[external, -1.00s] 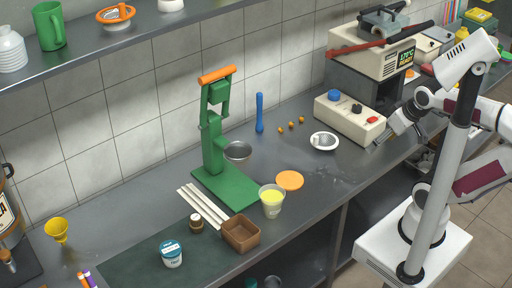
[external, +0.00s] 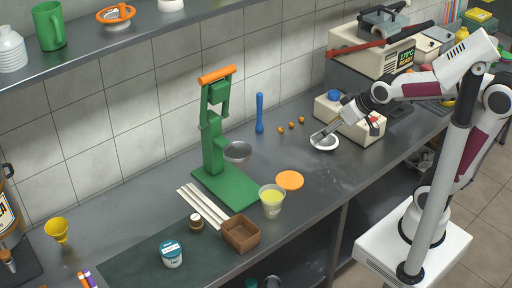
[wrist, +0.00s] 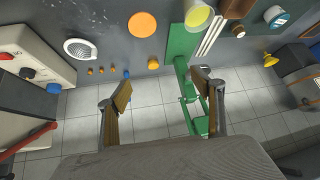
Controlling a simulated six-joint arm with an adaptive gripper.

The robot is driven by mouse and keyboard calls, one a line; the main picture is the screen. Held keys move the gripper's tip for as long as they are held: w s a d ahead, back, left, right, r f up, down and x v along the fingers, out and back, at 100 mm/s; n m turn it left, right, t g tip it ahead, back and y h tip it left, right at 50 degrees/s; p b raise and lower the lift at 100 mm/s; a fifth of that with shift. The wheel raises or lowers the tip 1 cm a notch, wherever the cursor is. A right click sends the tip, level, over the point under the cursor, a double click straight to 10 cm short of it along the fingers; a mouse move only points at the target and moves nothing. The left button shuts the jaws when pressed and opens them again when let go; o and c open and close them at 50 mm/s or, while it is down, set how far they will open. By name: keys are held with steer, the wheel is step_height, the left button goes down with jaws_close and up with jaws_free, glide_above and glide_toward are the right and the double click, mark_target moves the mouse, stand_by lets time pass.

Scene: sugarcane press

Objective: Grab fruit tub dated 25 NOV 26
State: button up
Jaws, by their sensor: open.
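A small white tub with a teal lid (external: 172,254) stands on the dark mat at the front left of the counter. Its label looks like it bears text, but I cannot read any date. It also shows at the top right of the wrist view (wrist: 277,17). My gripper (external: 318,138) is open and empty, above or beside the small white bowl, far to the right of the tub. In the wrist view its two fingers (wrist: 162,90) are spread with nothing between them.
Between gripper and tub stand the green press (external: 214,140), a cup of yellow liquid (external: 272,203), a brown square box (external: 240,235) and a small brown jar (external: 196,222). An orange disc (external: 290,180) lies flat. A white bowl (external: 324,142) is near the gripper.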

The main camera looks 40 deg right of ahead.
steer(key=w+a+f+n+t+y, duration=0.1)
steer(key=w+a+f, duration=0.25)
steer(key=a, duration=0.55)
steer(key=w+a+f+n+y, duration=0.1)
steer(key=w+a+f+y, duration=0.1)
steer(key=w+a, duration=0.45)
steer(key=w+a+f+n+t+y, duration=0.1)
steer(key=w+a+f, duration=0.2)
steer(key=a, duration=0.7)
steer(key=n+t+y, duration=0.1)
steer(key=n+y, duration=0.2)
steer(key=y, duration=0.1)
glide_toward(180, 254)
steer(key=w, duration=0.2)
steer(key=w+a+f, duration=0.1)
steer(key=shift+w+f, duration=0.15)
steer(key=shift+w, duration=0.25)
steer(key=shift+s+a+f+n, duration=0.3)
steer(key=shift+s+a+f, duration=0.1)
steer(key=shift+a, duration=0.05)
steer(key=shift+x, duration=1.3)
steer(key=shift+w+r, duration=0.1)
